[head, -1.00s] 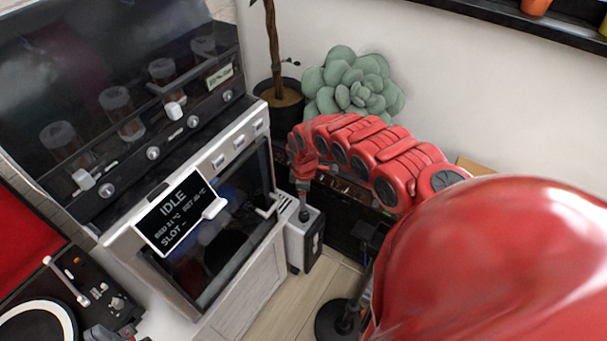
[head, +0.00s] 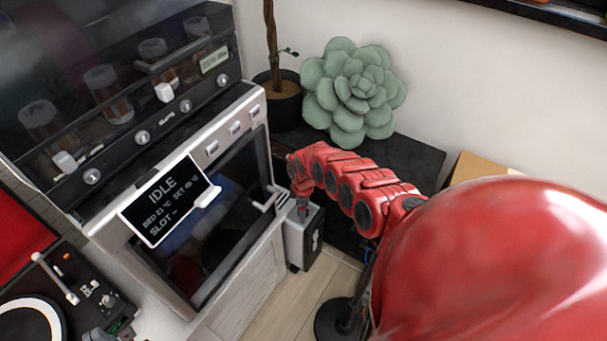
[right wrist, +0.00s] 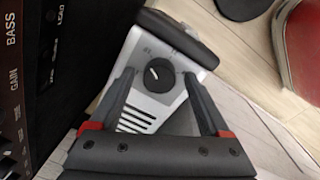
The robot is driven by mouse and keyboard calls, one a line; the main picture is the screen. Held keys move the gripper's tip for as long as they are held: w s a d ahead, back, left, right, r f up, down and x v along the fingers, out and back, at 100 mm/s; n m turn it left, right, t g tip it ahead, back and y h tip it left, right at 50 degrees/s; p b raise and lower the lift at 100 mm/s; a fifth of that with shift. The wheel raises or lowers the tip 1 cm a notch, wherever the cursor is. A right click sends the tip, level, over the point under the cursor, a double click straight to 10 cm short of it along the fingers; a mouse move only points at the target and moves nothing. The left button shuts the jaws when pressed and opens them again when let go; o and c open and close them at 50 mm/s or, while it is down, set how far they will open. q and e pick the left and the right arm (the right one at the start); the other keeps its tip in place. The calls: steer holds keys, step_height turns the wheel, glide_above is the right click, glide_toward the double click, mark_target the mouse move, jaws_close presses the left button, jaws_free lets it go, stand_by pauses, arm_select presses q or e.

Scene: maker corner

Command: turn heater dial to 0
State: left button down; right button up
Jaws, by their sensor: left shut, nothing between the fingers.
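The heater (head: 299,243) is a small pale box with a dark side panel, on the floor right of the oven-like machine. In the right wrist view its top (right wrist: 137,112) carries a round black dial (right wrist: 159,75) with a white pointer mark, beside dark vent slots. Small printed marks near the dial are too small to read. My right gripper (right wrist: 158,80) is open, one finger on each side of the dial; contact cannot be told. In the head view my right gripper (head: 303,208) is over the heater's top.
The machine with an IDLE screen (head: 165,203) stands close left of the heater, its door handle (head: 270,200) jutting toward my arm. A dark low cabinet (head: 405,160), a potted plant (head: 283,100) and a black stand base (head: 335,318) are nearby. Some wooden floor is clear.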

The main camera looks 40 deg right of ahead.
jaws_close()
steer(key=shift+n, duration=0.3)
steer(key=shift+w+n, duration=0.1)
steer(key=shift+n, duration=0.5)
steer(key=n, duration=0.3)
steer(key=shift+n, duration=0.3)
steer(key=n, duration=0.5)
steer(key=shift+y+b, duration=0.3)
steer(key=shift+b, duration=0.05)
steer(key=n+b, duration=0.1)
steer(key=n, duration=0.4)
steer(key=n+b, duration=0.1)
steer(key=n, duration=0.4)
steer(key=shift+n+b, duration=0.3)
steer(key=shift+n, duration=0.1)
